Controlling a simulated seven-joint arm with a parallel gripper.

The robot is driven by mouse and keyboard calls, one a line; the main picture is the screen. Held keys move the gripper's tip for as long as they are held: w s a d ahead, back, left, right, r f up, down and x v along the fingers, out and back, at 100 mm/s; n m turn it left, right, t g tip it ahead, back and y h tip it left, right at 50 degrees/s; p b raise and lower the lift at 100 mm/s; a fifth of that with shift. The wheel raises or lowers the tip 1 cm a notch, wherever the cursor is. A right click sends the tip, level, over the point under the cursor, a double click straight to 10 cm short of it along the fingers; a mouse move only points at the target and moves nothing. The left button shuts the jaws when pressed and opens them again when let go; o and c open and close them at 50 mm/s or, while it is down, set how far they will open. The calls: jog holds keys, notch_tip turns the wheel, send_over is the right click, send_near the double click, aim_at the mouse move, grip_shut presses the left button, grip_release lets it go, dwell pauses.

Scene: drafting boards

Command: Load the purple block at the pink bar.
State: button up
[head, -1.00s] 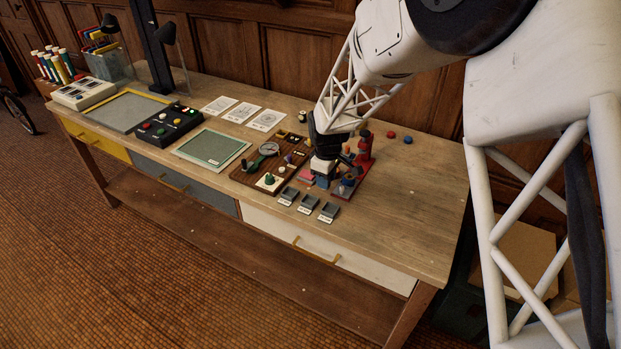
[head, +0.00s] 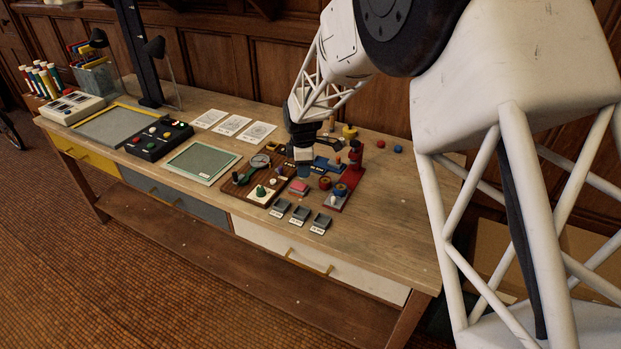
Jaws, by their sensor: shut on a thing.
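My gripper (head: 303,156) is over the back part of the crowded boards, pointing down and shut. A small dark-blue piece (head: 304,172) shows right under its fingertips. It looks like the thing held, but its exact shape and colour are too small to tell. A flat pink piece (head: 298,187) lies in front of the gripper, between the brown board and the red stand. A small purple spot (head: 291,171) shows on the brown board left of the fingertips; I cannot tell what it is.
The brown board (head: 236,187) carries a round dial and a green cone. A red stand (head: 354,167) is right of the gripper. Several small grey trays (head: 300,213) line the front. A green-topped panel (head: 202,163) lies left. The table's right end is mostly clear.

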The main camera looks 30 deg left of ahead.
aim_at(299, 186)
jog(key=shift+w+a+r+n, duration=0.35)
jog(key=shift+a+n, duration=0.3)
jog(key=shift+w+a+r+n, duration=0.3)
jog(key=shift+a+r+n, duration=0.05)
jog(key=shift+a+n, duration=0.3)
jog(key=shift+f, duration=0.1)
jog(key=shift+f, duration=2.9)
jog(key=shift+d+f, duration=0.1)
jog(key=shift+f, duration=0.55)
dwell(0.4)
notch_tip(299, 186, up, 7)
dwell(1.2)
jog(key=shift+r, duration=0.1)
dwell(0.7)
